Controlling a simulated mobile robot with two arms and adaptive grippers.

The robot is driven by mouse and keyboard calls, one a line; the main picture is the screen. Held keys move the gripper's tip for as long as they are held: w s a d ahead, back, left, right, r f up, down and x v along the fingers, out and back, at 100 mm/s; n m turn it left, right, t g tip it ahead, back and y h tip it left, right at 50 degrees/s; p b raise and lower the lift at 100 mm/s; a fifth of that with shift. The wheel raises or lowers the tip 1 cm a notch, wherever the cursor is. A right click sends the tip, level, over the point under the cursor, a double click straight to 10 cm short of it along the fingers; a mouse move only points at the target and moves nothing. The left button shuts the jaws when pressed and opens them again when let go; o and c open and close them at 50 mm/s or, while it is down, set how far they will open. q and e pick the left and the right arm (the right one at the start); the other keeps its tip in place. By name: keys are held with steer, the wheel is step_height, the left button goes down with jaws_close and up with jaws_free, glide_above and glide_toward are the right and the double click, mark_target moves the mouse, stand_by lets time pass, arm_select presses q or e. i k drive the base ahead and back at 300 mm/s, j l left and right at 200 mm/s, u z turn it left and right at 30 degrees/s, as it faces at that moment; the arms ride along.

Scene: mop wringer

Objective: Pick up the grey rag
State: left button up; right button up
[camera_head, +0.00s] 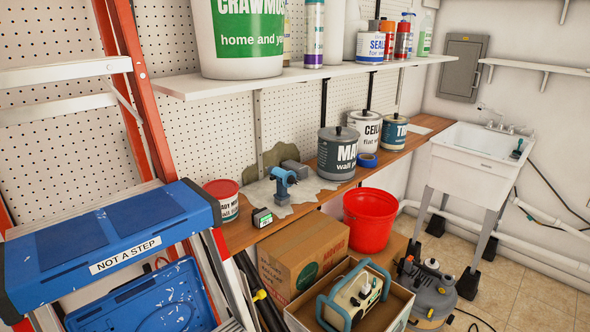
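A light grey, irregular flat patch (312,184) lies on the wooden workbench (238,238). It looks like a spread cloth, but I cannot tell for sure that it is the grey rag. A blue vise-like tool (282,184) stands over its left part and hides some of it. A small dark grey block (294,169) is at its back edge. An olive-grey patch (268,158) shows behind it at the wall. Neither of my grippers is in view.
A red-lidded tub (224,202) and grey paint can (337,155) flank the patch. A shelf (330,71) overhangs the bench. A blue-topped ladder (110,236) stands left. A cardboard box (302,252), red bucket (370,218) and shop vacuum (430,290) crowd the front.

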mark_target(301, 171)
steer(key=i+l, duration=0.2)
steer(key=l, duration=0.15)
steer(key=i+l+u, duration=0.15)
steer(key=l, duration=0.2)
steer(key=i+l, duration=0.15)
steer(key=l, duration=0.2)
steer(key=i+l+u, duration=0.1)
steer(key=l, duration=0.25)
steer(key=i+l, duration=0.2)
steer(key=l, duration=0.15)
steer(key=i+l+u, duration=0.15)
steer(key=l, duration=0.25)
